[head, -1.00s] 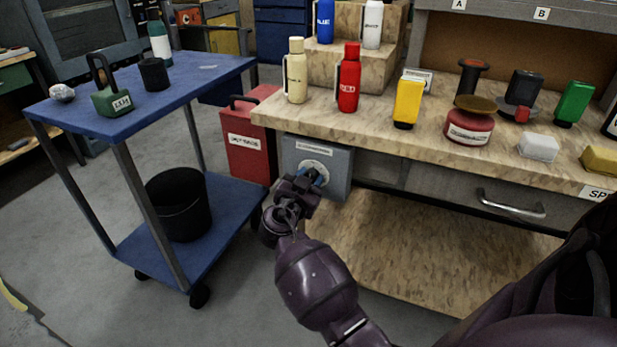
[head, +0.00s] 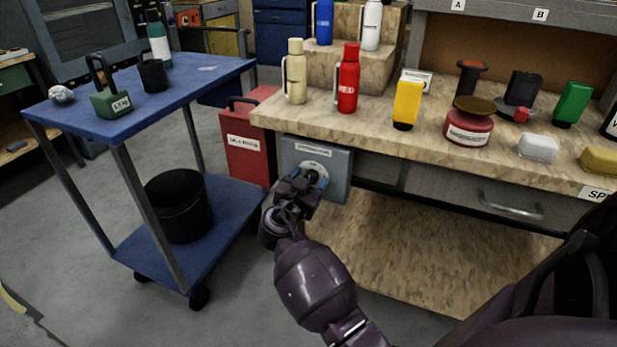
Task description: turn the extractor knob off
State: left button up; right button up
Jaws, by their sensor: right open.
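The extractor box (head: 338,171) is a grey-blue box with a label strip, under the left end of the workbench top. On its front is a pale round dial plate (head: 322,170). The knob on the dial is mostly hidden behind my gripper, and its setting cannot be read. My right gripper (head: 312,180) is open, with blue-tipped fingers at the lower part of the dial. Whether the fingers touch the knob cannot be told. My left gripper is not in view.
A red container (head: 246,150) stands left of the box. A blue cart (head: 135,102) with a black bucket (head: 180,205) stands further left. The workbench (head: 375,128) carries several bottles above. A drawer handle (head: 510,206) juts out at the right. The floor between cart and bench is clear.

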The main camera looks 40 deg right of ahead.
jog(key=v, duration=1)
jog(key=shift+s+a, duration=0.15)
jog(key=shift+a, duration=0.2)
jog(key=shift+f, duration=0.1)
